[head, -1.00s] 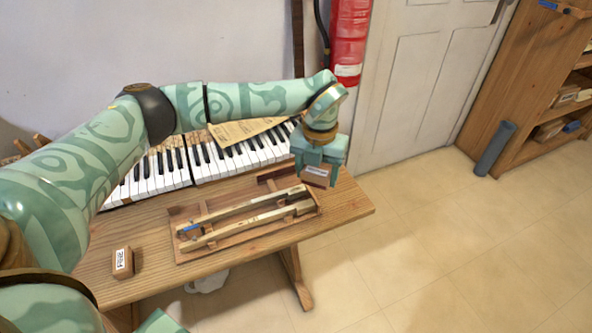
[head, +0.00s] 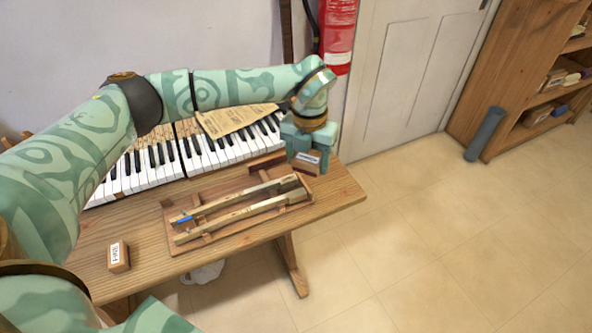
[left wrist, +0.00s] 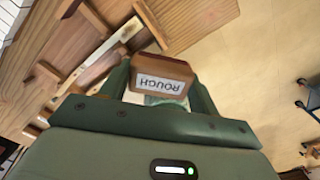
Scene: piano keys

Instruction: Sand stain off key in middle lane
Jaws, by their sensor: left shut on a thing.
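My left gripper (head: 308,152) is shut on a brown sanding block (head: 307,163) with a white label. In the left wrist view the block (left wrist: 162,80) sits between the fingers and its label reads ROUGH. It hangs just above the back right end of a wooden tray (head: 240,228). Two long wooden keys lie in the tray, a middle one (head: 235,202) with a blue mark at its left end and a front one (head: 228,222). I cannot make out a stain clearly. A second block (head: 118,256), labelled FINE, stands at the table's left. My right gripper is not in view.
Piano keys (head: 185,155) run along the back of the wooden table (head: 140,225), with a printed brown sheet (head: 235,120) on top. A red extinguisher (head: 338,35) hangs behind my gripper.

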